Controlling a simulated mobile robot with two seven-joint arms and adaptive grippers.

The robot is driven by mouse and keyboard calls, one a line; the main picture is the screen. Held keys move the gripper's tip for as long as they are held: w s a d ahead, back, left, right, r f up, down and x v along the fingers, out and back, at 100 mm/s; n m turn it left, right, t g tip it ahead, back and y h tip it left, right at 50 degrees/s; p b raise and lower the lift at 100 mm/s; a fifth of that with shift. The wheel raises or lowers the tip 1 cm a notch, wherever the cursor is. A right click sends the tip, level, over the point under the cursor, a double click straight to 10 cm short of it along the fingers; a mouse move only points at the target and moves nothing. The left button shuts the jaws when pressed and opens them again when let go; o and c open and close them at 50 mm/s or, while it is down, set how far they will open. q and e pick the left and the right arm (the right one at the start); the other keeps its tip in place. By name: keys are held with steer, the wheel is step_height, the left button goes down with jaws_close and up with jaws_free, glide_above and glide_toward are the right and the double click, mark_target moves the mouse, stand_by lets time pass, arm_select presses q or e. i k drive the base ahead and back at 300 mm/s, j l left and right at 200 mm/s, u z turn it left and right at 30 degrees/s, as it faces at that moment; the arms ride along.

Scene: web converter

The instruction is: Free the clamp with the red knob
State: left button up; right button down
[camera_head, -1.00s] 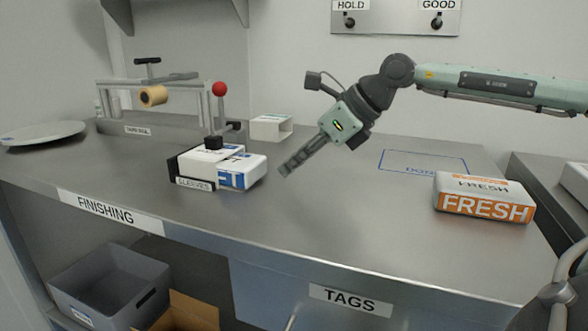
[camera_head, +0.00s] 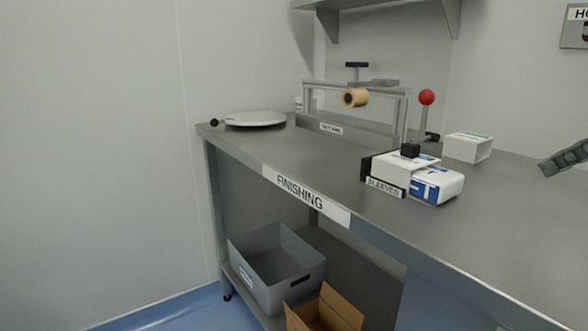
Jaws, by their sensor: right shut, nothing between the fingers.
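The clamp's red knob (camera_head: 427,97) tops an upright grey lever beside the frame on the bench. My left gripper is out of view.
The steel bench (camera_head: 300,160) has a round plate (camera_head: 255,119) at its left end and a frame with a tan roll (camera_head: 355,97). A white box (camera_head: 467,147) stands behind the sleeves. A grey bin (camera_head: 277,268) and cardboard box (camera_head: 326,311) sit below. Bench right of the sleeves is clear.

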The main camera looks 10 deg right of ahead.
mark_target(410, 149)
steer(key=k+j, duration=0.35)
steer(key=j, duration=0.15)
steer(key=k+j, duration=0.35)
steer(key=j, duration=0.15)
